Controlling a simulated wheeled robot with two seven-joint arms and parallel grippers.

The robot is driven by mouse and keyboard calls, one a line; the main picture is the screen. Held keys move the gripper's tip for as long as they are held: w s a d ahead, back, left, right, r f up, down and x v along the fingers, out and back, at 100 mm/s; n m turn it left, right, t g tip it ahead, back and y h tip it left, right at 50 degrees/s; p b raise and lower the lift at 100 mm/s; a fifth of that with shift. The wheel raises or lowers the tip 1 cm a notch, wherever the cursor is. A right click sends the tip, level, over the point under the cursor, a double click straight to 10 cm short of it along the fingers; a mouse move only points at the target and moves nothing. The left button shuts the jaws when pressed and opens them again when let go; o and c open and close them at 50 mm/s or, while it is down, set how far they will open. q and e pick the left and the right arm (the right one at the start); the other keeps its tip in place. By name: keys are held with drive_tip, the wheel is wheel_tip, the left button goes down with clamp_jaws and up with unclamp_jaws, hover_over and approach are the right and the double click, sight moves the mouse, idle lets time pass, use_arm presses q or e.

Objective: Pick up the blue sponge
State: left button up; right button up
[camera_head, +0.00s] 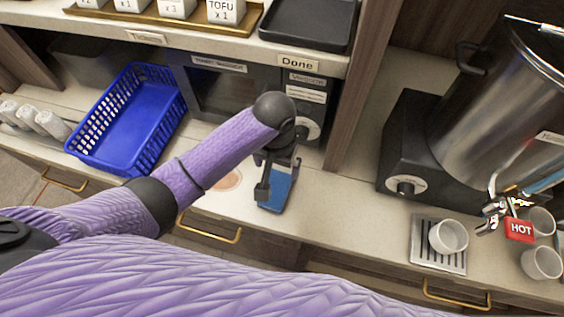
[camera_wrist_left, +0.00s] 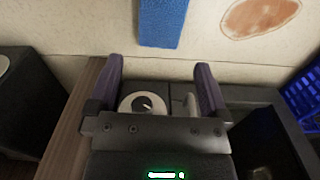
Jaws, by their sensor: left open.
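The blue sponge (camera_head: 275,195) lies on the pale counter near its front edge in the head view. My left gripper (camera_head: 278,178) hangs over it and hides part of it. In the left wrist view the sponge (camera_wrist_left: 160,22) shows at the top middle, cut off by the frame's edge, beyond the fingertips. The two fingers of the left gripper (camera_wrist_left: 160,72) stand apart with nothing between them. My right gripper is not in view.
A blue basket (camera_head: 128,120) stands left on the counter. A dark appliance (camera_head: 232,92) is behind the gripper. A reddish-brown round patch (camera_wrist_left: 260,17) lies beside the sponge. On the right are a steel urn (camera_head: 500,110), a drip tray (camera_head: 424,252) and white cups (camera_head: 541,262).

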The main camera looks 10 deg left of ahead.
sight(275, 188)
use_arm(q)
drive_tip(key=f+b, duration=0.1)
drive_tip(key=f, duration=0.2)
drive_tip(key=f+b, duration=0.1)
drive_tip(key=f, duration=0.2)
drive_tip(key=s+f+b, duration=0.1)
drive_tip(key=f, duration=0.3)
drive_tip(key=shift+a+b, duration=0.15)
drive_tip(key=shift+b, duration=0.2)
drive_tip(key=shift+r, duration=0.1)
drive_tip(key=c, duration=1)
